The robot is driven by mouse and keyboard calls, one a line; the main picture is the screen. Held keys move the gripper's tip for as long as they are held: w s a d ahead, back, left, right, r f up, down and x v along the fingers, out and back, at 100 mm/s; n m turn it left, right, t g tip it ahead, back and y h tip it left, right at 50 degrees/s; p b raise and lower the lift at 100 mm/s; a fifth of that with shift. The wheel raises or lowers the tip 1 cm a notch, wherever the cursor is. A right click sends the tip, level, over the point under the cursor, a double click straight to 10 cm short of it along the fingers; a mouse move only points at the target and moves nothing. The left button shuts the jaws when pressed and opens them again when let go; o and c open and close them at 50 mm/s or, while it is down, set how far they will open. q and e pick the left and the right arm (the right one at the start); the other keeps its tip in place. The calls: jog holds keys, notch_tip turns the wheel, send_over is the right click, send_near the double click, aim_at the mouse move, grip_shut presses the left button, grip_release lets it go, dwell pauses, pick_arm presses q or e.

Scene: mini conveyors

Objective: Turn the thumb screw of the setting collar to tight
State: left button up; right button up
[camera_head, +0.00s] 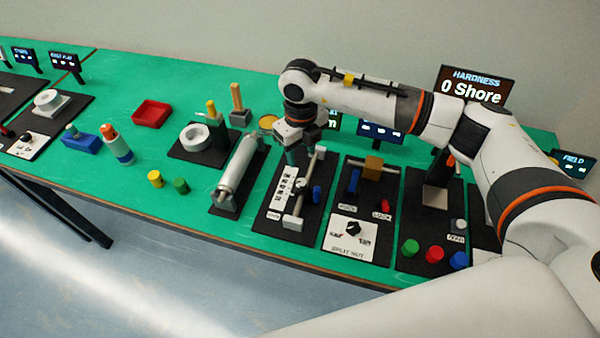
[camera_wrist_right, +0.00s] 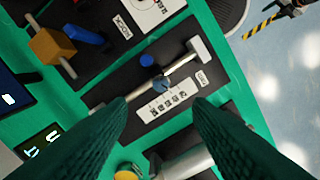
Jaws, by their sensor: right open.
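The setting collar (camera_wrist_right: 161,84) sits partway along a light rod (camera_wrist_right: 180,69) on a black board, beside a white scale strip. A blue knob, which looks like its thumb screw (camera_wrist_right: 147,60), stands at the collar's side. In the head view the blue knob (camera_head: 316,194) shows to the right of the rod. My right gripper (camera_head: 296,156) is above the far end of this board, pointing down. In the right wrist view its two green fingers (camera_wrist_right: 160,106) are spread apart with nothing between them; the collar lies just beyond the tips. My left gripper is not in view.
A silver cylinder (camera_head: 237,168) on its own board lies left of the collar board. The split nut board (camera_head: 349,242) with a black knob and blue and red parts is close on the right. Display screens (camera_head: 474,86) stand behind.

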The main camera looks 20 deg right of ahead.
aim_at(301, 181)
notch_tip(301, 181, down, 9)
jog(key=shift+f+p, duration=0.1)
jog(key=shift+p, duration=0.95)
jog(key=shift+f, duration=0.5)
jog(key=c, duration=1)
